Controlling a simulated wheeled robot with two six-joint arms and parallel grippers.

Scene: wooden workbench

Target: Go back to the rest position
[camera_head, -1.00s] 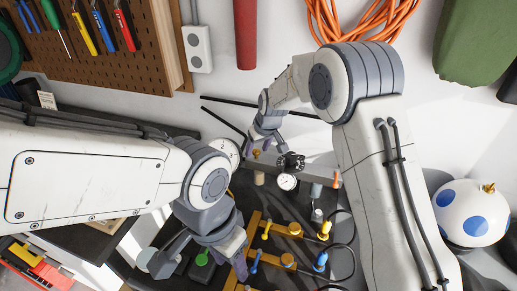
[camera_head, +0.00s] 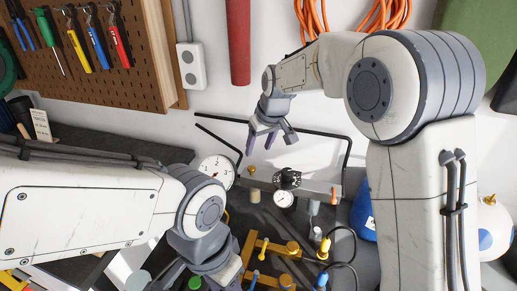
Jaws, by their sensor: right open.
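My right gripper (camera_head: 270,138) hangs above the back of the workbench, near the grey panel (camera_head: 310,188) with a black knob (camera_head: 287,178) and a small gauge (camera_head: 283,199). Its fingers are apart, with nothing between them. My left arm comes in from the left, and its wrist (camera_head: 215,250) is low over the front of the bench. The left gripper's fingers are cut off at the bottom edge, so their opening is hidden.
A yellow frame (camera_head: 267,246) with yellow and blue handles stands near my left wrist. A larger dial (camera_head: 216,171) is behind it. A pegboard (camera_head: 90,60) with tools hangs at back left. Black cables (camera_head: 348,235) loop at the right of the bench.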

